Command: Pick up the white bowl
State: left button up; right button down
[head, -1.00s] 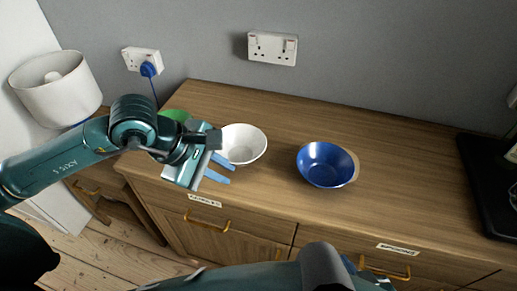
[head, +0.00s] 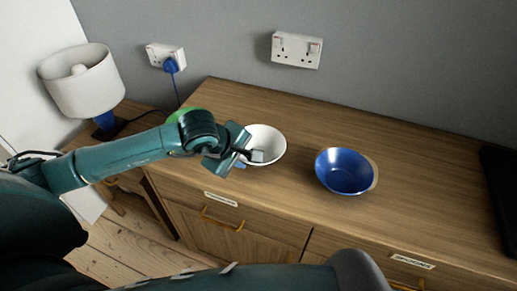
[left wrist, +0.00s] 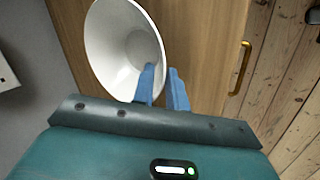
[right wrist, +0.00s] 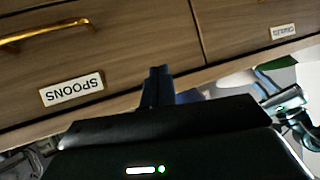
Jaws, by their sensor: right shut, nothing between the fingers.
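The white bowl (head: 268,139) stands upright on the wooden cabinet top, left of a blue bowl. It also shows in the left wrist view (left wrist: 118,45). My left gripper (head: 248,158) is at the bowl's near left rim. In the left wrist view my left gripper (left wrist: 163,75) has one blue finger over the bowl's inside and the other just outside the rim, with a gap between them. Contact with the wall cannot be made out. My right gripper (right wrist: 158,80) is shut and empty, in front of the drawer fronts.
The blue bowl (head: 343,172) stands to the right, with a wooden item partly behind it. A green object (head: 187,113) is partly hidden behind my left arm. A lamp (head: 84,82) stands at the left. A black object (head: 498,190) lies at the right edge.

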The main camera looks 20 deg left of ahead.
pick_arm(q)
jog(key=shift+x, duration=1.35)
jog(key=shift+c, duration=0.4)
grip_shut()
jog(key=shift+r, duration=0.1)
